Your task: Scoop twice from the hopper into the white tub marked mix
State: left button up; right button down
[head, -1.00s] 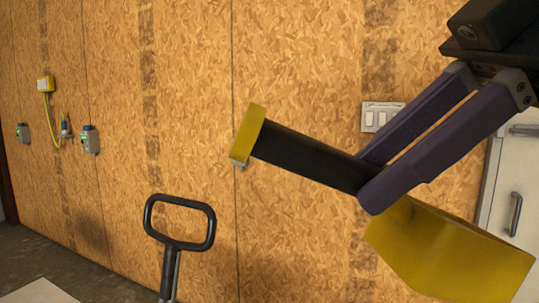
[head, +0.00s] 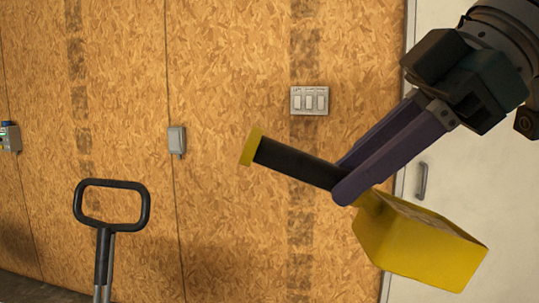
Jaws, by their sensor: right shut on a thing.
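A yellow scoop (head: 420,243) with a black handle and a yellow end cap is in the right half of the head view. My right gripper (head: 345,188) is shut on the scoop's handle, close to where it meets the bowl. The handle points up and to the left, and the bowl hangs at the lower right. The top of the bowl shows a greyish-brown surface; I cannot tell whether it is material inside. My left gripper, the hopper and the white tub marked mix are not in view.
A black loop handle on a shaft (head: 112,183) stands at the lower left. Behind is a chipboard wall with a switch panel (head: 310,100), a grey box (head: 177,140) and another device (head: 10,137). A pale door (head: 455,180) is at the right.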

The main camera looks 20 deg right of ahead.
jog(key=w+f+m+h+b, duration=0.1)
jog(key=w+f+m+b, duration=0.15)
jog(key=f+b, duration=1.05)
jog(key=w+f+m+t+h+b, duration=0.1)
jog(key=w+f+h+b, duration=0.3)
jog(key=f, duration=1.6)
jog(key=w+f+m+y+b, duration=0.1)
jog(key=w+f+b, duration=0.1)
jog(key=f+b, duration=1.15)
jog(key=s+a+f+n+y+b, duration=0.1)
jog(key=s+a+f+b, duration=0.35)
jog(key=f+b, duration=0.85)
jog(key=s+a+f+b, duration=0.2)
jog(key=a+f+b, duration=0.5)
jog(key=f, duration=1.3)
jog(key=s+a+f+n+y+b, duration=0.1)
jog(key=s+a+f+b, duration=0.2)
jog(key=a+f+b, duration=0.95)
jog(key=s+d+r+m+t+y+b, duration=0.1)
jog(key=s+d+t+y+b, duration=0.1)
jog(key=d, duration=0.4)
jog(key=s+d+r+m+t+y+b, duration=0.1)
jog(key=s+d+r+t+y+b, duration=0.1)
jog(key=d+t+y, duration=0.3)
jog(key=shift+s+d+r, duration=0.15)
jog(key=shift+s+d, duration=0.35)
